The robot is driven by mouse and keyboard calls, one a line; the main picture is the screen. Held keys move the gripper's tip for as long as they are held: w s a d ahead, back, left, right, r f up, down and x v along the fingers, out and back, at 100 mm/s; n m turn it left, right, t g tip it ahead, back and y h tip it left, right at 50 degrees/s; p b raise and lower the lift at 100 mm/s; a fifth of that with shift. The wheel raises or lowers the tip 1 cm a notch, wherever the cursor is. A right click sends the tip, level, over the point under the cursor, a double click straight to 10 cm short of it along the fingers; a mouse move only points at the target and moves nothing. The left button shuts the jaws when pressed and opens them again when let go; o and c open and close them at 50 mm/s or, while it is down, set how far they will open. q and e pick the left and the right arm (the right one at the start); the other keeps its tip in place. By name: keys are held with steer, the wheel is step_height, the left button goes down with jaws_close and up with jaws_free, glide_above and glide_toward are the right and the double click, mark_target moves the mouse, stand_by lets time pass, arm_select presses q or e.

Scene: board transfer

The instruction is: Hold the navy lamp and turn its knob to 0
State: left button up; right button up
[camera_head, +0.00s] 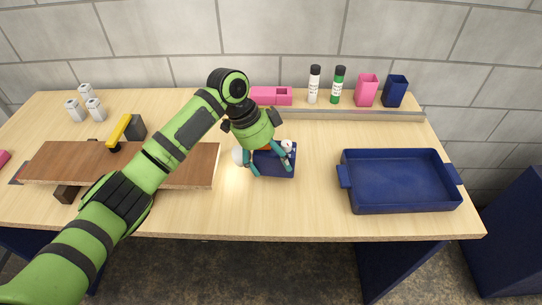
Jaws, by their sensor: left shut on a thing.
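The navy lamp (284,171) is a dark blue box on the wooden table, near the middle. A small white knob (287,146) shows at its upper right, and a pale round part glows at its left side. My left gripper (269,167) points down over the lamp and is shut on it, with teal fingers along its body. The gripper hides much of the lamp's top. I cannot read the knob's setting. My right gripper is not in view.
A navy tray (348,200) sits on the right. A brown board (60,163) lies on the left under my arm. Bottles (314,86) and pink and navy cups (367,90) stand on the back ledge. Table between lamp and tray is clear.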

mark_target(271, 168)
arm_select(q)
steer(key=shift+f+b, duration=0.65)
steer(key=shift+f, duration=1.05)
steer(key=o, duration=1.4)
steer(key=shift+r, duration=0.1)
steer(key=c, duration=1.1)
